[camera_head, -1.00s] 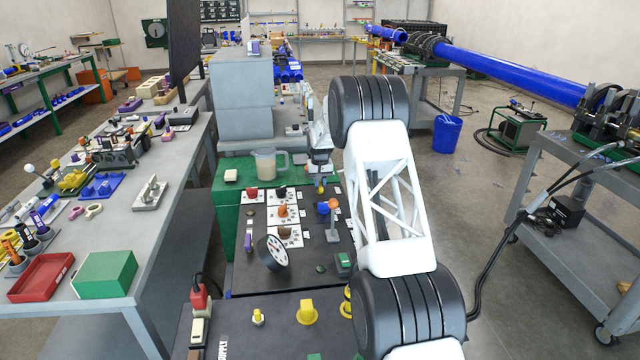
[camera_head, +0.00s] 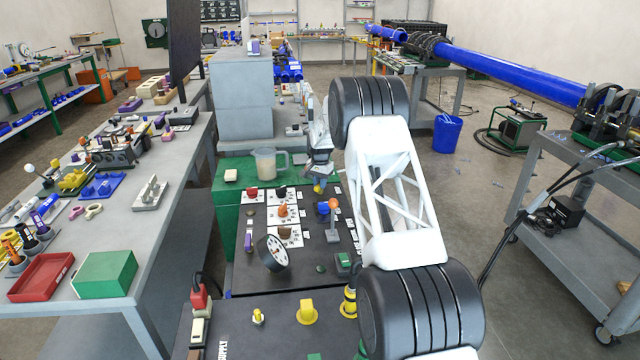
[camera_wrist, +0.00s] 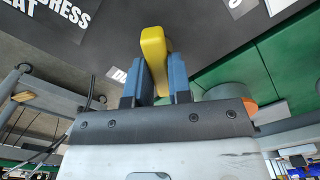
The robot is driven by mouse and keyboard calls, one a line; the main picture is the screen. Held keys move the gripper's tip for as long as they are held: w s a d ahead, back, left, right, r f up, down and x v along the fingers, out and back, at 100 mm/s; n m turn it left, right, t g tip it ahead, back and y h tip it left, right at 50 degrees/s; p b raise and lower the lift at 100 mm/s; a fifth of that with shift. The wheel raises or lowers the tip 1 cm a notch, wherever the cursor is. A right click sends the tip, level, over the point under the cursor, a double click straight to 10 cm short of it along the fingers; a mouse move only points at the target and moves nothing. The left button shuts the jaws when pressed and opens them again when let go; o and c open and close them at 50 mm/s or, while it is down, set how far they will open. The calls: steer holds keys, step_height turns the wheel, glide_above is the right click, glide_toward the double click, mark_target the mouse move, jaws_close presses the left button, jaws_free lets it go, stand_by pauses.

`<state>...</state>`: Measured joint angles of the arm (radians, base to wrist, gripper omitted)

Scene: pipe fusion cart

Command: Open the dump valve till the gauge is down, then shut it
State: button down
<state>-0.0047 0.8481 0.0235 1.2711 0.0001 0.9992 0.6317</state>
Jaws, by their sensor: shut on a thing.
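The dump valve's yellow handle (camera_wrist: 154,50) stands between the two blue fingers of my gripper (camera_wrist: 158,80) in the wrist view, and the fingers are shut on it. A partly covered label beside it begins with "DU" (camera_wrist: 118,75). In the head view the yellow handle (camera_head: 317,188) shows small below my gripper (camera_head: 319,177) at the far right of the dark panel. The round gauge (camera_head: 272,253) stands tilted on the panel nearer the camera. Its needle cannot be read from here.
A clear jug (camera_head: 266,163) stands on the green surface behind the panel. Red, orange and brown knobs (camera_head: 284,211) sit left of my gripper. An orange-topped lever (camera_head: 333,204) and a blue knob (camera_head: 323,207) stand close to it. My arm covers the panel's right side.

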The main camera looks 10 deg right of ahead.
steer(key=m, duration=0.4)
steer(key=shift+m, duration=0.3)
steer(key=m, duration=0.5)
stand_by(0.3)
steer(key=c, duration=1)
jaws_free()
steer(key=shift+c, duration=0.2)
steer(key=shift+r, duration=0.1)
steer(key=shift+r, duration=3.85)
